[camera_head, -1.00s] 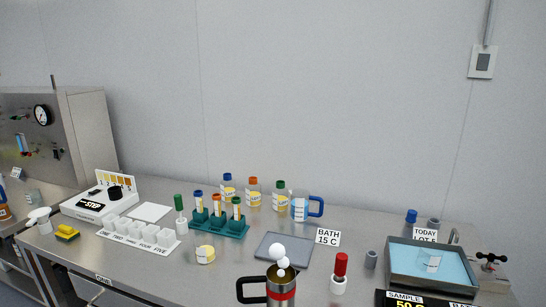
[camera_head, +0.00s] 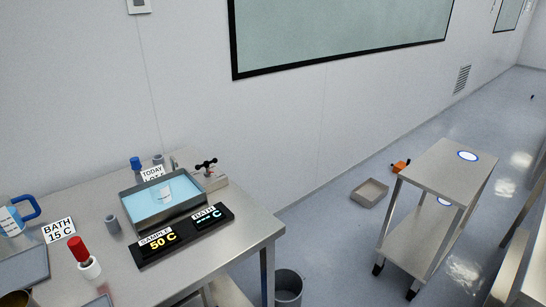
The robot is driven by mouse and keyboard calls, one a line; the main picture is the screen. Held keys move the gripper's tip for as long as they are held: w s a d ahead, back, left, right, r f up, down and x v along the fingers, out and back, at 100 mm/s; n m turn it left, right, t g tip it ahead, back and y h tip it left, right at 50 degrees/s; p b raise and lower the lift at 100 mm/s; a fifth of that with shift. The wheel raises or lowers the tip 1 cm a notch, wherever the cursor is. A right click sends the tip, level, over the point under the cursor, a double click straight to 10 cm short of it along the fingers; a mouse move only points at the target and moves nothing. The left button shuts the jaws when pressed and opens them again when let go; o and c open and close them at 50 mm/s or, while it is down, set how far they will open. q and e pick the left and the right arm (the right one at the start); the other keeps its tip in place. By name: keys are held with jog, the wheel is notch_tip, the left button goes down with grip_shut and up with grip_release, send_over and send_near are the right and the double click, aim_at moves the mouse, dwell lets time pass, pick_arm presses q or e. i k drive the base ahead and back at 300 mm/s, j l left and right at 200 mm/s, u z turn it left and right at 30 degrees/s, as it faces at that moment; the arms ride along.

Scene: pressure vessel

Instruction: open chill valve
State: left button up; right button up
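A valve with a dark cross-shaped handle (camera_head: 206,164) sits on a small light block (camera_head: 210,179) at the back right of the steel table. It stands just right of the bath, a steel tray (camera_head: 137,206) of pale blue liquid with a clear beaker (camera_head: 166,190) in it. I take this to be the chill valve; no label on it is readable. Neither of my grippers is in view.
A sign (camera_head: 58,230) reads BATH 15 C. A red-topped white bottle (camera_head: 86,262) and a grey cup (camera_head: 112,224) stand left of the bath. A grey bin (camera_head: 288,289) is on the floor by the table.

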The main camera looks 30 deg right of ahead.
aim_at(206, 164)
jog(key=z, duration=0.5)
jog(key=i+l+z, duration=0.3)
jog(key=i, duration=0.2)
jog(key=j, duration=0.1)
